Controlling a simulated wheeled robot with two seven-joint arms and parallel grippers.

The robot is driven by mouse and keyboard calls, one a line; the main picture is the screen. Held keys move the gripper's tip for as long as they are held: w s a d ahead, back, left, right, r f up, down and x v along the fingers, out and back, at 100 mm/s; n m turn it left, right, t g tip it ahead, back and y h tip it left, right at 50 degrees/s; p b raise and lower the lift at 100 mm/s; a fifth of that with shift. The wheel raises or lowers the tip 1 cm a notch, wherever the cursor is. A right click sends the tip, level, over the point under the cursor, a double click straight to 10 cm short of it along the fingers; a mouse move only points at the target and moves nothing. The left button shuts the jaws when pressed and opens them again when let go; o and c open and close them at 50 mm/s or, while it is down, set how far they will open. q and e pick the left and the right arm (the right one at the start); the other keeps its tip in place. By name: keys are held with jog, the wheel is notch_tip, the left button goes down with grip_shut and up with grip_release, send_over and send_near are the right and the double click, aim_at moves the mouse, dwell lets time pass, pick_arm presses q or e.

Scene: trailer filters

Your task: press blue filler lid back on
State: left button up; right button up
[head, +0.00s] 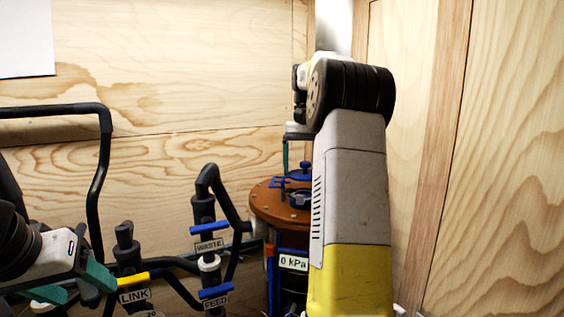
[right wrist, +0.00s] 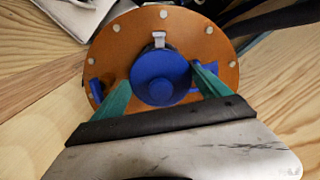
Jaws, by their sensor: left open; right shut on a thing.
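The blue filler lid (right wrist: 160,78) is between the two green fingers of my right gripper (right wrist: 160,88), over the brown round tank top in the right wrist view. My right gripper is shut on it. My right arm hides the tank's right side. My left gripper (head: 74,284) is open and empty at the lower left, well away from the tank.
Black pipes with blue handles labelled WASTE (head: 209,245) and FEED (head: 215,303) stand left of the tank. A yellow handle (head: 133,279) labelled LINK is by my left gripper. A 0 kPa label (head: 293,262) is on the tank front. Plywood walls close in behind and right.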

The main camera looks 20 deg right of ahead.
jog(key=shift+f, duration=2.35)
jog(key=shift+s+f, duration=0.1)
jog(key=shift+f, duration=0.1)
dwell(0.5)
jog(key=o, duration=1.3)
jog(key=shift+o, duration=0.2)
jog(key=shift+a, duration=0.1)
jog(key=shift+r, duration=0.1)
jog(key=shift+r, duration=3.45)
jog(key=shift+c, duration=0.4)
grip_shut()
